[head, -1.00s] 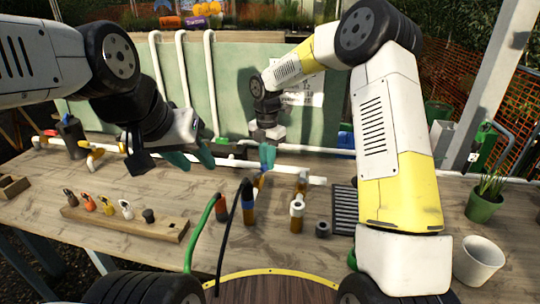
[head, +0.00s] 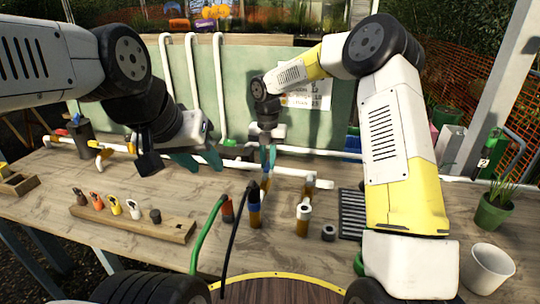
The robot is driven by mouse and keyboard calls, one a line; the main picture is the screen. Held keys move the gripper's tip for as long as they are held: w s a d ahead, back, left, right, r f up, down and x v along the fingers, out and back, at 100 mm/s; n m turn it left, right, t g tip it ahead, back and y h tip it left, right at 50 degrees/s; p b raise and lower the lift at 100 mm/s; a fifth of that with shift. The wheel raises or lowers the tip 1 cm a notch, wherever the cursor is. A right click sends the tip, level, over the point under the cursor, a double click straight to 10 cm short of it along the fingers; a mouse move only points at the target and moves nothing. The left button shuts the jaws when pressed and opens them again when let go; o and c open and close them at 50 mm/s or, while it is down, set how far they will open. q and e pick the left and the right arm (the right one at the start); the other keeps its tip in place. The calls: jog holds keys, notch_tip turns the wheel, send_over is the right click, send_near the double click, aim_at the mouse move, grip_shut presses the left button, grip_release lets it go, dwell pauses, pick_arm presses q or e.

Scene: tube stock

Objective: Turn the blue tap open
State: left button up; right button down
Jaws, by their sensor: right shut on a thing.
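The blue tap (head: 266,175) sits on the white pipe across the middle of the bench, in the head view. My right gripper (head: 268,160) points down from above with its teal fingers shut on the blue tap's handle. The fingers hide most of the handle, so its exact angle is hard to tell. My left gripper (head: 199,161) is open and empty, above the pipe to the left of the blue tap.
A yellow tap (head: 103,157) and a red tap (head: 62,132) are further left along the pipe. A wooden block (head: 135,222) holds several small coloured pieces. Upright orange-brown fittings (head: 303,222) and hoses stand in front of the blue tap. A black grate (head: 351,213) lies to the right.

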aim_at(268, 164)
jog(key=shift+r, duration=0.1)
jog(key=c, duration=1.4)
grip_release()
jog(key=shift+o, duration=0.2)
notch_tip(268, 164, up, 8)
jog(key=shift+f, duration=0.25)
jog(key=shift+r, duration=0.1)
